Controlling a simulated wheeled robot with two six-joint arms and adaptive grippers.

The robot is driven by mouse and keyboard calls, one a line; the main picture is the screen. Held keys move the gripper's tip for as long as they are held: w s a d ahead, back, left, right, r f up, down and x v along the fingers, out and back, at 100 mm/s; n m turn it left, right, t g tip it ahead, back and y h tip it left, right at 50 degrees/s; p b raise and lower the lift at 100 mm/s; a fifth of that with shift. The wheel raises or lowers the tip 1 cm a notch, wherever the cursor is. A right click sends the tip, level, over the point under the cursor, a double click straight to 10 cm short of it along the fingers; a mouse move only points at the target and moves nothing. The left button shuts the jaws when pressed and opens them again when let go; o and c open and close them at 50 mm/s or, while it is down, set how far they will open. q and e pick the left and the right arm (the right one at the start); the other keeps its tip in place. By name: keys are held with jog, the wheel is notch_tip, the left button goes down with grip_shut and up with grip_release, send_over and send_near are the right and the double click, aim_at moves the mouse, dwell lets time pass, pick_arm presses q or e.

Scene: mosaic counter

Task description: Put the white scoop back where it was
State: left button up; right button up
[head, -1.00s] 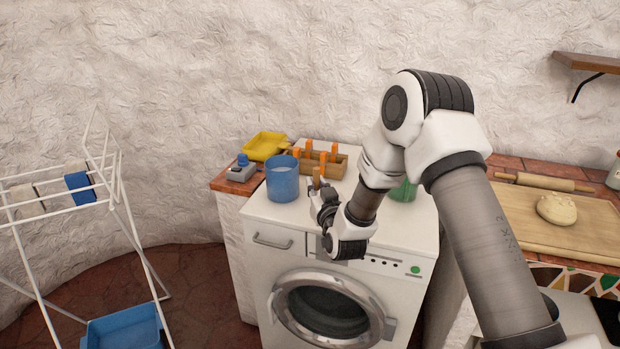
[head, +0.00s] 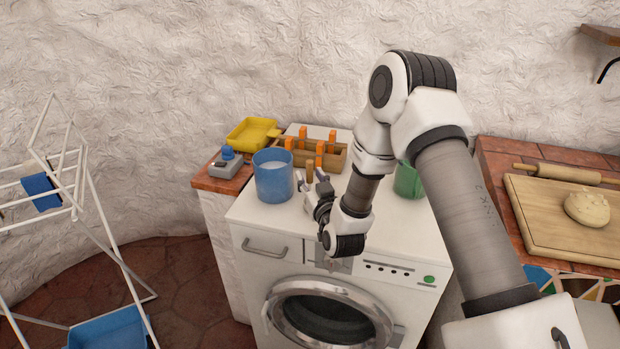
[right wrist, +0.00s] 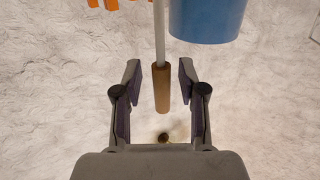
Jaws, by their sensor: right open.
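A thin white shaft with a brown handle (right wrist: 161,88), which looks like the white scoop's handle, shows in the right wrist view. The scoop's bowl is out of that view, and I cannot make the scoop out for sure in the head view. My right gripper (right wrist: 160,80) is open, with its fingers on either side of the handle and gaps visible on both sides. In the head view the right gripper (head: 313,182) is over the washing machine top, just right of the blue container (head: 273,180). My left gripper is out of view.
A wooden rack with orange-handled items (head: 338,163) stands behind the gripper. A yellow tray (head: 252,133) and a grey device with a blue knob (head: 227,165) are at the left. A green container (head: 408,182) is partly hidden by my right arm. The washing machine's front top is clear.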

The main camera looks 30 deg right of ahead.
jog(key=shift+f, duration=0.1)
jog(key=shift+s+a, duration=0.1)
jog(key=shift+s, duration=0.15)
jog(key=b+v, duration=0.2)
jog(key=v, duration=0.9)
jog(key=s+a+f+n+g+y, duration=0.1)
jog(key=s+a+f+g+y, duration=0.2)
jog(key=f, duration=0.6)
jog(key=s+a+f+n+g+y, duration=0.1)
jog(key=s+a+f+g, duration=0.3)
jog(key=f, duration=0.5)
jog(key=s+a+f+g, duration=0.1)
jog(key=s+f+g, duration=0.4)
jog(key=s, duration=0.4)
jog(key=s+a+f+g+y, duration=0.1)
jog(key=s+a+f+g, duration=0.1)
jog(key=s+f+g, duration=0.3)
jog(key=s+f, duration=0.3)
jog(key=s, duration=0.1)
jog(key=shift+s+a+n, duration=0.3)
jog(key=shift+a+n, duration=0.05)
jog(key=shift+n, duration=0.05)
